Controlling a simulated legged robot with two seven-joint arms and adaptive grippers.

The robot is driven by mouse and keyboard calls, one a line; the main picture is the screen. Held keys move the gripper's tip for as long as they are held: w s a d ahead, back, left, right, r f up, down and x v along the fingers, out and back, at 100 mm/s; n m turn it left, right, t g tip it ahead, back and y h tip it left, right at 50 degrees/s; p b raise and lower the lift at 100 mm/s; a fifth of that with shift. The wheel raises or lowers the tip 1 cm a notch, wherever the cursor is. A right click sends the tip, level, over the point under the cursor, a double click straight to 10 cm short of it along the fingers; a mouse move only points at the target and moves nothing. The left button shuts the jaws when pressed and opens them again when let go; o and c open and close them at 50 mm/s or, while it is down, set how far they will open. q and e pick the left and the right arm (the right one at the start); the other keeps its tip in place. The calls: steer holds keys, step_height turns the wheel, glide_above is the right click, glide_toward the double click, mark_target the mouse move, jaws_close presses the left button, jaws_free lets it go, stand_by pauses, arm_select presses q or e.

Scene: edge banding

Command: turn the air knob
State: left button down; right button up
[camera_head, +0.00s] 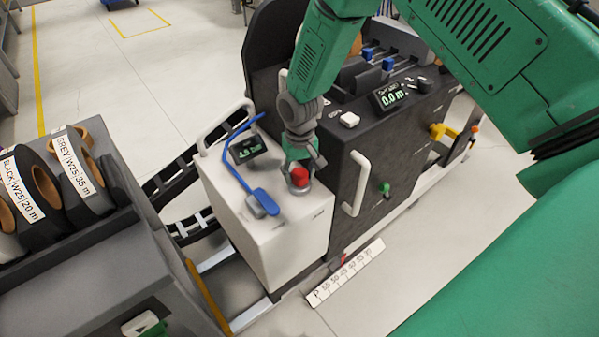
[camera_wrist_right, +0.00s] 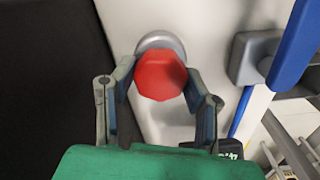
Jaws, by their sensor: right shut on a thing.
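The red air knob (camera_head: 300,177) sits on a round grey base on top of the white cabinet (camera_head: 270,240), near its right edge. In the right wrist view the knob (camera_wrist_right: 160,75) is a red faceted cap in front of its grey collar. My right gripper (camera_head: 299,165) reaches down to the knob from above. In the wrist view its two fingers (camera_wrist_right: 160,88) stand on either side of the knob and are shut on it. My left gripper is not in view.
Beside the knob are a blue lever (camera_head: 262,200) and a small display (camera_head: 247,149) reading in green. The dark machine (camera_head: 370,140) with a white handle (camera_head: 357,183) stands to the right. Tape rolls (camera_head: 75,175) sit on a grey rack at left.

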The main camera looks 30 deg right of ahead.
steer(key=m+p, duration=0.2)
steer(key=m, duration=0.1)
steer(key=shift+s+a, duration=0.1)
steer(key=shift+s, duration=0.05)
steer(key=m+p, duration=0.1)
steer(key=m, duration=0.1)
steer(key=shift+m+p, duration=0.3)
steer(key=shift+m, duration=0.1)
steer(key=shift+f+m+p, duration=0.1)
steer(key=shift+m+p, duration=0.4)
steer(key=shift+m, duration=0.8)
steer(key=o, duration=1.2)
steer(key=shift+c, duration=0.2)
